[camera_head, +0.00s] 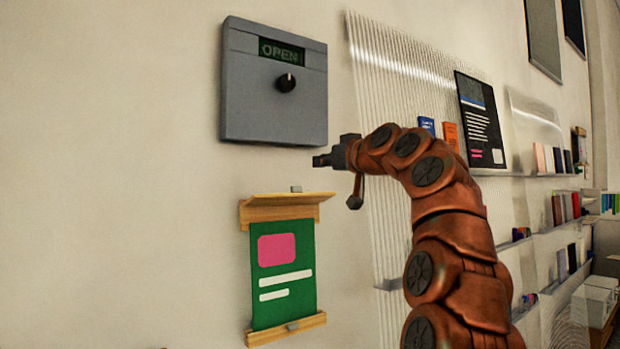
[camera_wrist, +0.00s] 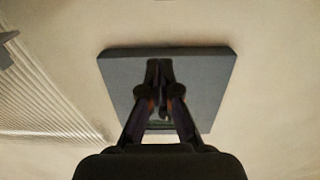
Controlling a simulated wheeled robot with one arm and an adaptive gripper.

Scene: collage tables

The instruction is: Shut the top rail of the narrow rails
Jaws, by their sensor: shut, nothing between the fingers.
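The narrow rails hold a green poster (camera_head: 288,296) with a pink block and white bars on the wall. The wooden top rail (camera_head: 277,213) has its front flap (camera_head: 285,198) swung outward, so it stands open, with a small grey clip at its top edge. The wooden bottom rail (camera_head: 272,335) lies flat along the poster's lower edge. My gripper (camera_head: 320,160) is shut and empty, above the right end of the top rail and apart from it. In the wrist view my gripper's fingers (camera_wrist: 159,68) are together, in front of a grey box. The rails do not show in the wrist view.
The grey wall box (camera_head: 272,115) with a black knob and an "OPEN" display hangs above the rails; it also shows in the wrist view (camera_wrist: 213,75). A ribbed clear panel (camera_head: 385,80), a black poster (camera_head: 481,120) and shelves (camera_head: 560,222) are to the right. The wall left of the rails is bare.

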